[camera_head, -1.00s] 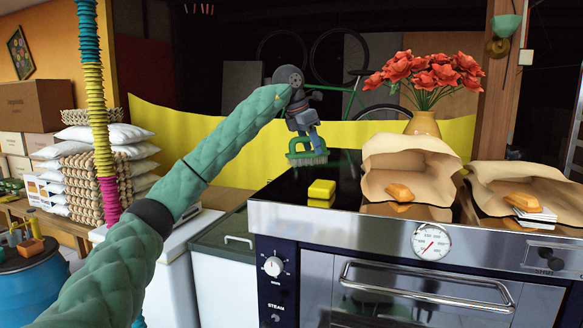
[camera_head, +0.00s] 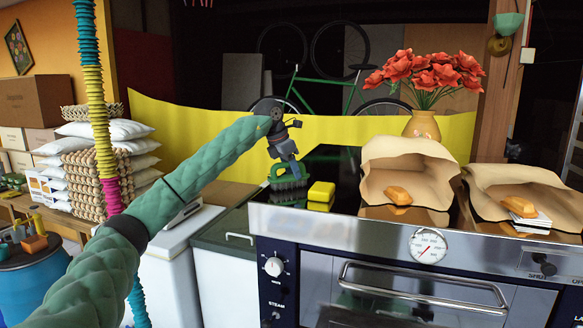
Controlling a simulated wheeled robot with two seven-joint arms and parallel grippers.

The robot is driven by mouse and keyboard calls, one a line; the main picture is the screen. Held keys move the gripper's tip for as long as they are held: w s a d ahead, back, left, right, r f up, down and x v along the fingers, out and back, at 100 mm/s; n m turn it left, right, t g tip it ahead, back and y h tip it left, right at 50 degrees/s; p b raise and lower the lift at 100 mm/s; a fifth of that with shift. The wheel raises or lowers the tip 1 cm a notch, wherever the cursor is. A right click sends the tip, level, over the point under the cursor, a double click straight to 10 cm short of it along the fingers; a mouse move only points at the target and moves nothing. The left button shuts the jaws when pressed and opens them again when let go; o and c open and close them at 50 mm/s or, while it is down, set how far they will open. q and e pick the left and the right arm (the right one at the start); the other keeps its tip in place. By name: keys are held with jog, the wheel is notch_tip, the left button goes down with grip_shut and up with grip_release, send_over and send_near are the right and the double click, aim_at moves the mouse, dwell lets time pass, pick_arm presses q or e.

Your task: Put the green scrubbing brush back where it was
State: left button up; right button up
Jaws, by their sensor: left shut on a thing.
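The green scrubbing brush (camera_head: 289,176) has a green handle and grey bristles. It is at the left end of the dark, glossy oven top, bristles down, left of a yellow block (camera_head: 321,192). My left gripper (camera_head: 286,157) is shut on the brush from above, with the arm coming in from the left. The bristles are at or very near the oven top; I cannot tell whether they touch. My right gripper is not in view.
On the oven top (camera_head: 338,164), paper bags (camera_head: 408,171) with orange loaves and a vase (camera_head: 422,126) of red flowers stand to the right. A white cabinet (camera_head: 224,270) stands left of the oven. A yellow curved panel (camera_head: 210,145) runs behind.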

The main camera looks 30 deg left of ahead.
pick_arm(q)
jog(key=shift+f, duration=0.3)
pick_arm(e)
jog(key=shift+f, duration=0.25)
pick_arm(q)
jog(key=o, duration=0.9)
jog(key=shift+f, duration=0.1)
jog(key=shift+o, duration=0.2)
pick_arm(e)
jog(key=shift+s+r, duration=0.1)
pick_arm(q)
jog(key=shift+r, duration=0.25)
jog(key=b+v, duration=0.3)
jog(key=v, duration=0.7)
jog(key=shift+s+r, duration=0.1)
jog(key=shift+r, duration=0.1)
jog(key=shift+s+a+r, duration=0.15)
jog(key=shift+s+r, duration=0.1)
jog(key=shift+r, duration=0.4)
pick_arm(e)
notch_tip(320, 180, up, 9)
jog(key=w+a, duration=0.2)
